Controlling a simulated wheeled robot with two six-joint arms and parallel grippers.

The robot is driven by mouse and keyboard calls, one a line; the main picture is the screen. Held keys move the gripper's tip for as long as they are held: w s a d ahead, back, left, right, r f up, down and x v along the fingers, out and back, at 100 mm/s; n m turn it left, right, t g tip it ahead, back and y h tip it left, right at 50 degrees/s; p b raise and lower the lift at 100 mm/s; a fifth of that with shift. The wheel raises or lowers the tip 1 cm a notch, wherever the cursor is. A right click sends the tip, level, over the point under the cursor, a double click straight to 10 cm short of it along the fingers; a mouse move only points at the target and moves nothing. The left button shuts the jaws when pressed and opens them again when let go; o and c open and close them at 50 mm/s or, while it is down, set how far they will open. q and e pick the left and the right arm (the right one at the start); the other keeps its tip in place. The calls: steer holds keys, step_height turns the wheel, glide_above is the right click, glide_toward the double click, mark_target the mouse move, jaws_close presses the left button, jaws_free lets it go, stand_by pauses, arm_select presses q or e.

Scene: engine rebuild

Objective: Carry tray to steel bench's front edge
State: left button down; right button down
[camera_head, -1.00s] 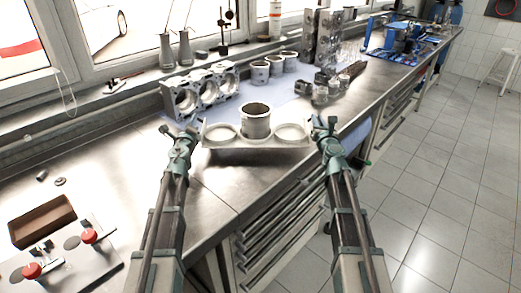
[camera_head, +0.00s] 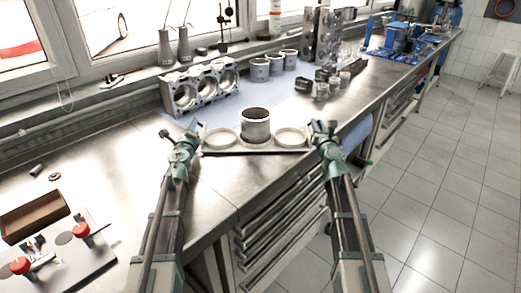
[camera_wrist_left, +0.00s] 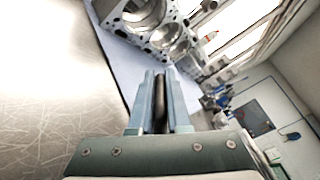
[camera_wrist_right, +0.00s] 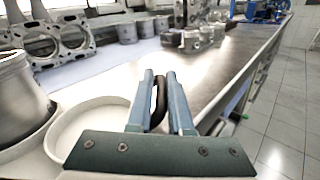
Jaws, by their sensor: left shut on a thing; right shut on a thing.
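A pale tray (camera_head: 256,151) with round recesses hangs between my two grippers, close to the steel bench's (camera_head: 215,195) front edge. A metal cylinder sleeve (camera_head: 256,127) stands upright in its middle recess; the two side recesses look empty. In the right wrist view the tray (camera_wrist_right: 75,128) and sleeve (camera_wrist_right: 22,95) show at left. My left gripper (camera_head: 193,133) is shut on the tray's left handle (camera_wrist_left: 160,103). My right gripper (camera_head: 323,132) is shut on its right handle (camera_wrist_right: 158,103). I cannot tell whether the tray's underside touches the bench.
An engine block (camera_head: 200,88) and several sleeves (camera_head: 260,70) stand on a blue mat behind the tray. Pistons (camera_head: 333,86) lie further right. A brown box (camera_head: 35,219) and a plate with red knobs (camera_head: 82,230) sit at front left. Bare steel lies left of the tray.

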arm_select(q)
steer(key=shift+d+f, duration=0.35)
steer(key=shift+f, duration=0.1)
arm_select(e)
steer(key=shift+a+f, duration=0.35)
steer(key=shift+f, duration=0.05)
arm_select(q)
steer(key=c, duration=1.2)
jaws_free()
steer(key=shift+r, duration=0.2)
arm_select(e)
steer(key=c, duration=1.1)
jaws_free()
steer(key=shift+r, duration=0.15)
arm_select(q)
steer(key=o, duration=0.3)
arm_select(e)
steer(key=shift+o, duration=1.3)
arm_select(q)
steer(key=shift+o, duration=0.2)
steer(key=shift+a, duration=0.15)
arm_select(e)
steer(key=shift+d, duration=0.2)
arm_select(q)
steer(key=shift+a, duration=0.1)
steer(key=s, duration=1.2)
steer(key=shift+d, duration=0.2)
arm_select(e)
steer(key=shift+d, duration=0.1)
steer(key=shift+s, duration=0.1)
